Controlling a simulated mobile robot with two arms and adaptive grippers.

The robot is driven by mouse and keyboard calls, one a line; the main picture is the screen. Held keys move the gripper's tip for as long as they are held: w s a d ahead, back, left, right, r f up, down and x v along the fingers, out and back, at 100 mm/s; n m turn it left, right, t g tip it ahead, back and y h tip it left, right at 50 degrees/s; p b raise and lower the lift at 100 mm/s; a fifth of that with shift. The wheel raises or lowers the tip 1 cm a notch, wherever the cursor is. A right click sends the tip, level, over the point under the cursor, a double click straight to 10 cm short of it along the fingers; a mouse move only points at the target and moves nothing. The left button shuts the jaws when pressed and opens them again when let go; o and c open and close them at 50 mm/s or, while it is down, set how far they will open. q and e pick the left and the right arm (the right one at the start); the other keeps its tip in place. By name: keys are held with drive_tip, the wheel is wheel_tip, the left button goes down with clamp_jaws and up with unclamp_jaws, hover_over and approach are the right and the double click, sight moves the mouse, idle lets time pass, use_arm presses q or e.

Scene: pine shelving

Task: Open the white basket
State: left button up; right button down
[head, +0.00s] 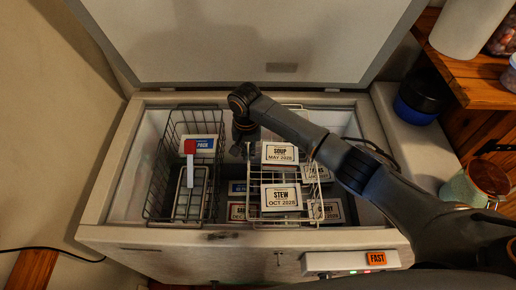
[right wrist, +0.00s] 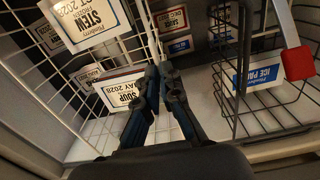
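The white wire basket (head: 283,220) sits in the right part of the open chest freezer. It holds white labelled packs, among them a stew pack (head: 281,197) and a soup pack (head: 280,153). My right gripper (head: 243,150) reaches down at the basket's left side. In the right wrist view its fingers (right wrist: 160,72) are close together, with the basket's white side rail (right wrist: 151,35) running in between the tips. They appear shut on that rail. The fingertips are partly hidden in the head view. My left gripper is in neither view.
A dark wire basket (head: 153,190) with an ice pack (head: 199,143) and a red-handled scoop stands at the left of the freezer (head: 95,228). More labelled packs lie below the baskets. The lid (head: 250,40) stands open behind. A wooden shelf (head: 470,75) is at the right.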

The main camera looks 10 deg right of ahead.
drive_tip(key=w+a+b, duration=0.1)
drive_tip(key=a, duration=0.5)
drive_tip(key=shift+a, duration=0.3)
drive_tip(key=c, duration=1.5)
unclamp_jaws()
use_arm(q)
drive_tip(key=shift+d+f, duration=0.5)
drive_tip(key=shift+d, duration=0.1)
use_arm(e)
drive_tip(key=shift+w, duration=0.15)
wheel_tip(320, 180, up, 12)
drive_tip(key=shift+f, duration=0.1)
